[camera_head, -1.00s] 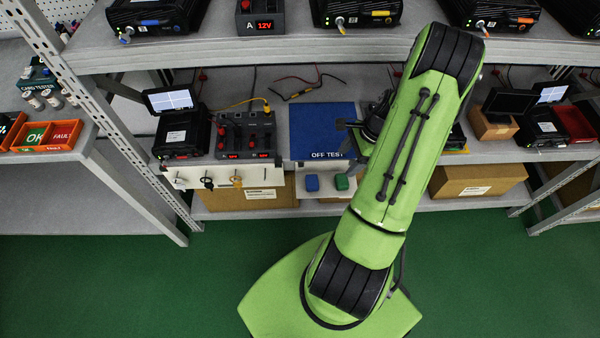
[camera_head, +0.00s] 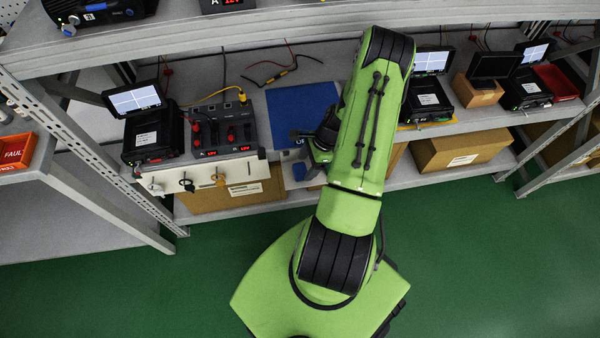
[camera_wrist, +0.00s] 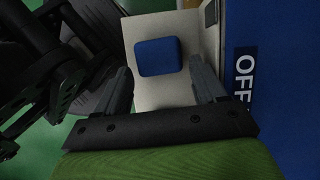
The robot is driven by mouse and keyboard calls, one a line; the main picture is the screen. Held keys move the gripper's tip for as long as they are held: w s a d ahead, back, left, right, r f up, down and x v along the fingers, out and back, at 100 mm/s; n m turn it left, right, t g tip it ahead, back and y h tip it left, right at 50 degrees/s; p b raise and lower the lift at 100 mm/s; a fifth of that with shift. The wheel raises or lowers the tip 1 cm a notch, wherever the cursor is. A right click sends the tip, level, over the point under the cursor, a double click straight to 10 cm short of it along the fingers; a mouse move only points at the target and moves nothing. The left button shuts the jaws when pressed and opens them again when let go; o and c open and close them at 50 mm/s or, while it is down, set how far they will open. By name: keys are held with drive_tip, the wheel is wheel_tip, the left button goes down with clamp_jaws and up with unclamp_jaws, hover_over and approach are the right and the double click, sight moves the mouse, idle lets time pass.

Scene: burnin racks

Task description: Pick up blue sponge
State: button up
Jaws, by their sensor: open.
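The blue sponge (camera_wrist: 158,57) lies on a pale tray or panel (camera_wrist: 150,95) in the wrist view. In the head view the sponge (camera_head: 299,171) shows only as a small blue patch on the lower front ledge, partly hidden by my arm. My gripper (camera_wrist: 159,66) is open, with its two dark grey fingers to the left and right of the sponge in the picture. I see no contact between fingers and sponge; the height gap cannot be told. The fingers are hard to see in the head view.
A blue OFF TEST mat (camera_head: 303,105) lies on the shelf beside the ledge. A red-knobbed power unit (camera_head: 222,132) and a panel with hanging cables (camera_head: 205,178) are to the left. Cardboard boxes (camera_head: 462,149) stand below. The upper shelf edge (camera_head: 230,40) runs overhead.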

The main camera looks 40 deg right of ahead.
sight(305, 168)
drive_tip(key=x, duration=0.2)
drive_tip(key=shift+f, duration=0.25)
drive_tip(key=shift+r, duration=0.1)
drive_tip(key=shift+c, duration=0.4)
drive_tip(key=c, duration=0.7)
wheel_tip(305, 168, up, 10)
drive_tip(key=p, duration=0.3)
